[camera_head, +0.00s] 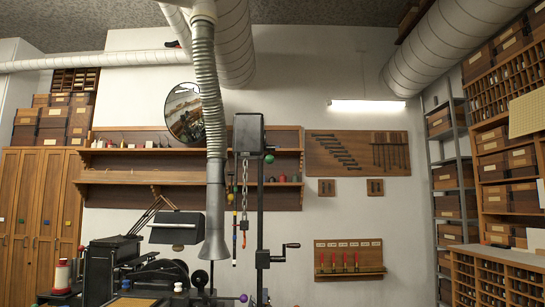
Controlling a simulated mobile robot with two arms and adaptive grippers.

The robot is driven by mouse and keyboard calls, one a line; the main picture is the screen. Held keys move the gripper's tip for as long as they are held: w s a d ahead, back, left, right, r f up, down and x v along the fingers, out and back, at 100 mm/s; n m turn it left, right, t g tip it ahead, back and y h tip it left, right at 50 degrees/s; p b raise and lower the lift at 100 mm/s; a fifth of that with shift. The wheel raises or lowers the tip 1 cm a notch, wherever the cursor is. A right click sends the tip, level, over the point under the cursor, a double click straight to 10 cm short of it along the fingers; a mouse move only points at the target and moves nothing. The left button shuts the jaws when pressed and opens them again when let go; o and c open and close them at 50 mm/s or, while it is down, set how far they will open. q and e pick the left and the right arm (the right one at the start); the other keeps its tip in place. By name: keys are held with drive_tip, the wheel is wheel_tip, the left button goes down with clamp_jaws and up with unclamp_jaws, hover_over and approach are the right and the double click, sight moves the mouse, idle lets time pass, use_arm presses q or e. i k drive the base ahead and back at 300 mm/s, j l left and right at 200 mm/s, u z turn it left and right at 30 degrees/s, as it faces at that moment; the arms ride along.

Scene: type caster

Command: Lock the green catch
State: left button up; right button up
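I cannot tell for sure which part is the green catch. Whether either one is locked cannot be seen. Neither of my grippers is in view.
A ribbed hose with a grey nozzle (215,210) hangs in front of the wall shelves. A crank handle (291,245) sticks out right of the post. Wooden cabinets (38,225) stand left; laden shelving (507,170) stands right.

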sight(269, 159)
drive_tip(key=i+l, duration=0.15)
drive_tip(key=l, duration=0.25)
drive_tip(key=i+l+u, duration=0.15)
drive_tip(key=l, duration=0.3)
drive_tip(key=i+l, duration=0.15)
drive_tip(key=l, duration=0.25)
drive_tip(key=i+l+u, duration=0.15)
drive_tip(key=l, duration=0.3)
drive_tip(key=i+l, duration=0.1)
drive_tip(key=l, duration=0.35)
drive_tip(key=i+l+u, duration=0.1)
drive_tip(key=l, duration=0.35)
